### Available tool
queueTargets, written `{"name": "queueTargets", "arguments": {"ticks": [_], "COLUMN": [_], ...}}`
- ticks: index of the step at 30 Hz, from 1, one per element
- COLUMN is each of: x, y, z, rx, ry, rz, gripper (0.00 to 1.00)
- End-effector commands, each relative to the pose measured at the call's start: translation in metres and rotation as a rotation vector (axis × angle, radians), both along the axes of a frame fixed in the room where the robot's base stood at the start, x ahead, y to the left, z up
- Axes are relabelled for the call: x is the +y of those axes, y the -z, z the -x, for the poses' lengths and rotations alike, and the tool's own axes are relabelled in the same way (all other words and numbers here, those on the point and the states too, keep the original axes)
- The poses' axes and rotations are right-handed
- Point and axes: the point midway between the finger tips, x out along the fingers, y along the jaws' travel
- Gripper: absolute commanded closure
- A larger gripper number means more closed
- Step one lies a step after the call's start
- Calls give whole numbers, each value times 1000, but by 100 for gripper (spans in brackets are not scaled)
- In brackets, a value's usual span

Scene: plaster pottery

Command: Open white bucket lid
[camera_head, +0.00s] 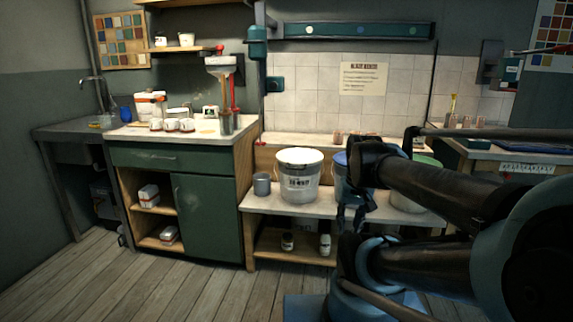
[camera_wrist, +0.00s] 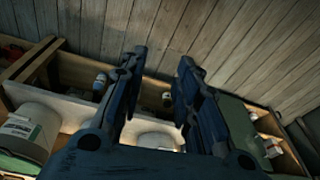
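The white bucket (camera_head: 299,186) stands upright on the low bench in the head view. Its white lid (camera_head: 299,156) is on top, and a dark printed label faces out. My gripper (camera_head: 350,218) hangs in front of the bench, to the right of this bucket and apart from it; arm links partly cover it there. In the wrist view my gripper (camera_wrist: 162,62) has its two dark fingers spread, with nothing between the tips. A pale rounded shape (camera_wrist: 155,139) shows low between the fingers; I cannot tell which bucket it is.
A blue-lidded bucket (camera_head: 341,181) stands right of the white one, partly behind my arm. A green-lidded bucket (camera_head: 428,162) is farther right, mostly hidden. A small grey pot (camera_head: 262,184) stands left. Small bottles (camera_head: 325,244) sit on the lower shelf. The wooden floor (camera_head: 195,290) is clear.

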Motion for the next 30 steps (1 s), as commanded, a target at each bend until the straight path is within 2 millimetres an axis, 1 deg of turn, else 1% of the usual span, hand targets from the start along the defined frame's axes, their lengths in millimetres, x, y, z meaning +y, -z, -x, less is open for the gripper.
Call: {"name": "queueTargets", "arguments": {"ticks": [1, 3, 4, 5, 6, 8, 11, 14, 20, 24, 29, 30], "x": [-1, -3, -4, -4, -4, -5, -5, -5, -2, 3, 11, 14], "y": [12, 22, 25, 28, 29, 29, 22, 12, -8, -18, -27, -29], "z": [8, 15, 17, 19, 19, 18, 7, -13, -61, -97, -139, -150], "rx": [0, -1, -1, -1, -1, -4, -15, -31, -65, -83, -97, -100], "ry": [-15, -31, -37, -41, -49, -70, -145, -275, -588, -807, -1056, -1118], "rz": [9, 22, 26, 29, 32, 39, 63, 107, 217, 300, 400, 427], "gripper": [70, 70, 72, 79, 88, 100, 100, 100, 100, 100, 100, 100]}}
